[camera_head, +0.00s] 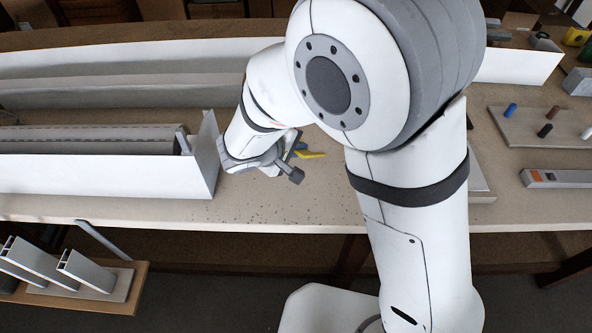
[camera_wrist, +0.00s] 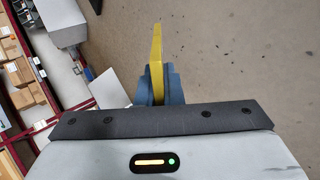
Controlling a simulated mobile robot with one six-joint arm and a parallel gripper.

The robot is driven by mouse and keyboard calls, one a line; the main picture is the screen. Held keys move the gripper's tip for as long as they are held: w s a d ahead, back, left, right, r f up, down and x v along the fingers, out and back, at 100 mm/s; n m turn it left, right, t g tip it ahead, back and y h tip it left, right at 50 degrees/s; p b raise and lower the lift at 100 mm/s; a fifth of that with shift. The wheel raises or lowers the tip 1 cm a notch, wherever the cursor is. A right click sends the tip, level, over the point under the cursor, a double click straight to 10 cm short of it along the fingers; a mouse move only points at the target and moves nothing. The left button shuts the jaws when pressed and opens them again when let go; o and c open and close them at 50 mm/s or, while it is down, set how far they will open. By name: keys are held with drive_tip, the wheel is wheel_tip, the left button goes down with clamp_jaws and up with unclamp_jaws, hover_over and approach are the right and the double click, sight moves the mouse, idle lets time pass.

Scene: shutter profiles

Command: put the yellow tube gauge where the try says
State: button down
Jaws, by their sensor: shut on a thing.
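My gripper (camera_wrist: 158,88) has blue fingers shut on the yellow tube gauge (camera_wrist: 156,50). In the wrist view the gauge is a thin, tapering yellow strip that points up the picture, its lower end hidden between the fingers. In the head view only a short piece of the yellow gauge (camera_head: 311,155) shows beside my blue fingertips (camera_head: 300,147). They are over the speckled tabletop, right of the near end of a long white profile (camera_head: 207,160). Most of my gripper is hidden by my wrist there. I cannot tell the exact height over the table.
Long white and grey profiles fill the table's left side. On the right stand a board with several coloured pegs (camera_head: 520,127) and a grey bar with an orange patch (camera_head: 556,179). A low shelf (camera_head: 120,297) holds cut profiles at lower left.

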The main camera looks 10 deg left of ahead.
drive_tip(key=shift+f+b, duration=0.55)
drive_tip(key=shift+f, duration=0.3)
drive_tip(key=c, duration=1.7)
unclamp_jaws()
drive_tip(key=shift+c, duration=0.2)
drive_tip(key=shift+r, duration=0.1)
drive_tip(key=p+v, duration=0.2)
drive_tip(key=v, duration=0.6)
wheel_tip(320, 180, up, 8)
drive_tip(key=s+p, duration=0.2)
drive_tip(key=p, duration=0.2)
drive_tip(key=shift+a, duration=0.5)
